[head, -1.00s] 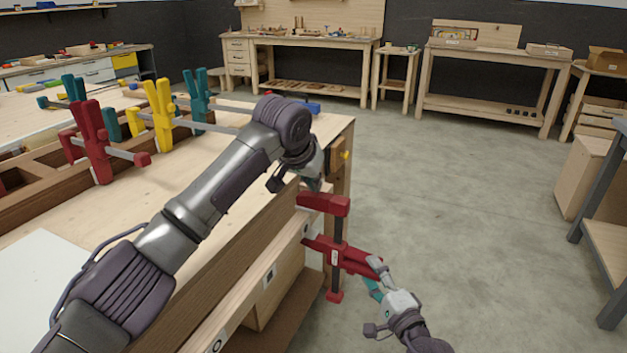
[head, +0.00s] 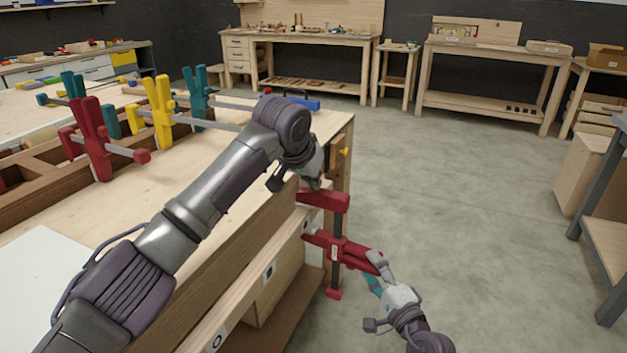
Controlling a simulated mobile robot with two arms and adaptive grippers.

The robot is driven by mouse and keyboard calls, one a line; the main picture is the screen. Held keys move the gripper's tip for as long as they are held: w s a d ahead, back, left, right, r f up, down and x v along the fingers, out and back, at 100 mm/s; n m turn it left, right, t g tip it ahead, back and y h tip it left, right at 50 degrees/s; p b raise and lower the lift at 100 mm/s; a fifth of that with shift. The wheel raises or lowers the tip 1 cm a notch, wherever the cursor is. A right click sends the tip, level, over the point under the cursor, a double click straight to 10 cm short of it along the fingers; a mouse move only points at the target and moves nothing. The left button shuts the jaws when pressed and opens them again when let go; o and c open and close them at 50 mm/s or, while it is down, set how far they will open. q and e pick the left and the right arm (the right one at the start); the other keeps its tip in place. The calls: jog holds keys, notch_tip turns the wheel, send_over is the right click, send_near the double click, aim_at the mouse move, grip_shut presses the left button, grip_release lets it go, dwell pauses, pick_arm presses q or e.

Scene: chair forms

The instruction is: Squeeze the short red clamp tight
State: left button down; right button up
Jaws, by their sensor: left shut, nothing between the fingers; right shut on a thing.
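The short red clamp (head: 337,245) stands upright at the end of the workbench, its upper jaw at the bench edge and its dark bar hanging down. Its red grip and lever point right, toward my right gripper. My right gripper (head: 377,275) is shut on the clamp's handle, seen from behind. My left gripper (head: 313,178) is shut and empty at the bench corner, just above the clamp's upper jaw; my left arm partly hides it. I cannot tell whether it touches the clamp. The wood between the jaws is only partly seen.
The workbench (head: 190,190) fills the left. A rack on it holds a longer red clamp (head: 92,140), a yellow clamp (head: 158,115) and teal clamps (head: 198,98). A blue item (head: 303,104) lies at the far edge. The floor (head: 465,210) to the right is clear.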

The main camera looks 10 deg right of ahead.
aim_at(340, 248)
pick_arm(q)
jog(key=shift+s+a+f, duration=0.1)
jog(key=shift+f, duration=0.35)
pick_arm(e)
jog(key=shift+r, duration=1.25)
jog(key=o, duration=1.4)
jog(key=shift+r, duration=0.4)
jog(key=shift+a, duration=0.1)
jog(key=shift+w+a+f, duration=0.15)
jog(key=shift+w+a, duration=0.3)
jog(key=shift+w, duration=0.2)
jog(key=shift+o, duration=0.2)
